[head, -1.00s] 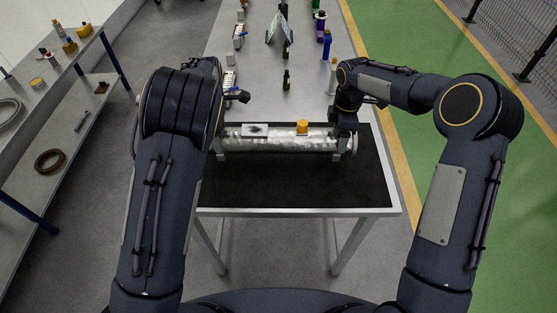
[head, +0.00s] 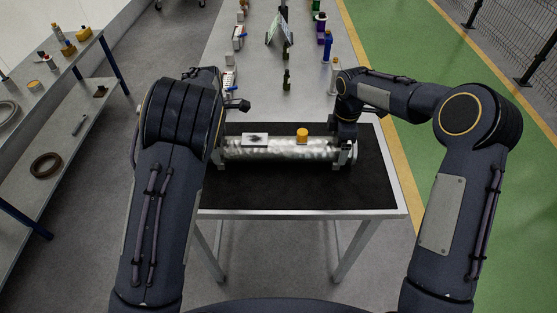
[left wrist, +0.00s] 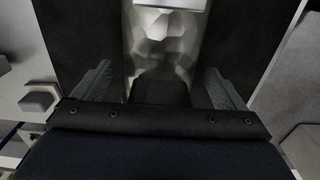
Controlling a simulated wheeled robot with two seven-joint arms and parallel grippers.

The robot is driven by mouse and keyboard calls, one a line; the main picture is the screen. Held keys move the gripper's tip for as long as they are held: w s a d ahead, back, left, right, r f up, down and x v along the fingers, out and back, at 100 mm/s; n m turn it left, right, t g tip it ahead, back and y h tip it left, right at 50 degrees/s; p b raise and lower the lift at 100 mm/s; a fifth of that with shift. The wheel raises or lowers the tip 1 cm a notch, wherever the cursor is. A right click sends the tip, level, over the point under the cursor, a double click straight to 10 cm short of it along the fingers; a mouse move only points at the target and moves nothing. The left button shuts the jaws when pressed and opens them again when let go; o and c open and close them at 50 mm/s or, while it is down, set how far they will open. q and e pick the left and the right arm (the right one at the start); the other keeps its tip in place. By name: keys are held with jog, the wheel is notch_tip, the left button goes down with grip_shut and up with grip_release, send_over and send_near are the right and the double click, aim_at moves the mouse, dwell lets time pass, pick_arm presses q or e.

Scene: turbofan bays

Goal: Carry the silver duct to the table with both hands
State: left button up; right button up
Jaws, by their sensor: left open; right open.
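The silver duct (head: 280,149) lies crosswise on the black mat of the near table (head: 300,190) in the head view. It has a pale plate and an orange cap on top. My left gripper (head: 221,157) is at its left end, partly hidden by my arm. In the left wrist view the fingers of my left gripper (left wrist: 160,88) are spread, with the crinkled duct (left wrist: 160,48) showing between them. My right gripper (head: 343,156) is open at the duct's right end. I cannot tell whether either gripper touches the duct.
A long grey bench (head: 262,80) with bottles and small parts stands behind the mat. A grey shelf unit (head: 60,130) is at the left. The green floor lane (head: 450,120) and a mesh fence are at the right. Grey floor is clear in front of the table.

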pick_arm(q)
notch_tip(320, 180, up, 12)
jog(key=shift+f, duration=0.2)
jog(key=shift+r, duration=0.15)
pick_arm(e)
jog(key=shift+r, duration=0.2)
notch_tip(320, 180, up, 12)
jog(key=shift+f, duration=0.2)
dwell(0.4)
